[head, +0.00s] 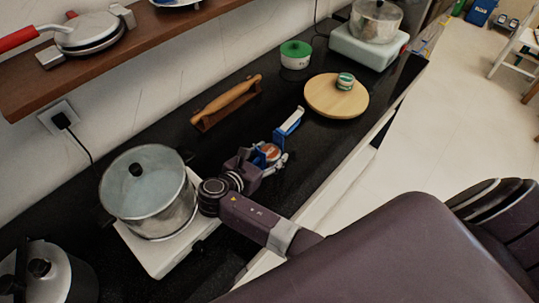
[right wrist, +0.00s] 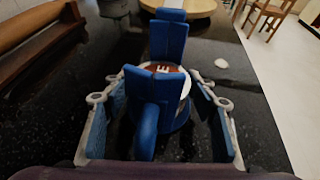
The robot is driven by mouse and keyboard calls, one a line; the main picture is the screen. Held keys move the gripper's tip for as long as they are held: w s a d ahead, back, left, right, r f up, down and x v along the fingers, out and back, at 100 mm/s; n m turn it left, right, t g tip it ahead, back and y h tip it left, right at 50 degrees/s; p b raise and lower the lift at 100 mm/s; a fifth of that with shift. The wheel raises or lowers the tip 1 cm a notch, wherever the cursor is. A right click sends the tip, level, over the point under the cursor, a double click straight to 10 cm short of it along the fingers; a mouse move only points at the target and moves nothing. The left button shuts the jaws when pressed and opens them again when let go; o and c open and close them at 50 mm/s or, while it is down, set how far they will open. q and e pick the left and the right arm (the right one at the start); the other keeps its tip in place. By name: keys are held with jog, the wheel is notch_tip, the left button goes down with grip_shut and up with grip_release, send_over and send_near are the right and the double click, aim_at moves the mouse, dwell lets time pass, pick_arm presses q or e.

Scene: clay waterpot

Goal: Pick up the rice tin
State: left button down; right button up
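A small round tin (head: 270,151) with a reddish-brown and white top stands on the black counter. I cannot read its label, so I cannot confirm that it is the rice tin. My right gripper (head: 268,158) is around it at counter height. In the right wrist view, the tin (right wrist: 184,76) is between the spread blue finger pads of my gripper (right wrist: 168,115), with dark gaps at its sides. A blue part in front hides some of the tin. My left gripper is not in view.
A glass-lidded pot (head: 150,190) is close left of my gripper. A wooden rack (head: 227,103), green-lidded container (head: 295,54) and round board (head: 320,100) bearing another small tin (head: 345,81) are farther back.

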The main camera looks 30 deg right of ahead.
jog(key=c, duration=0.9)
jog(key=shift+r, duration=0.1)
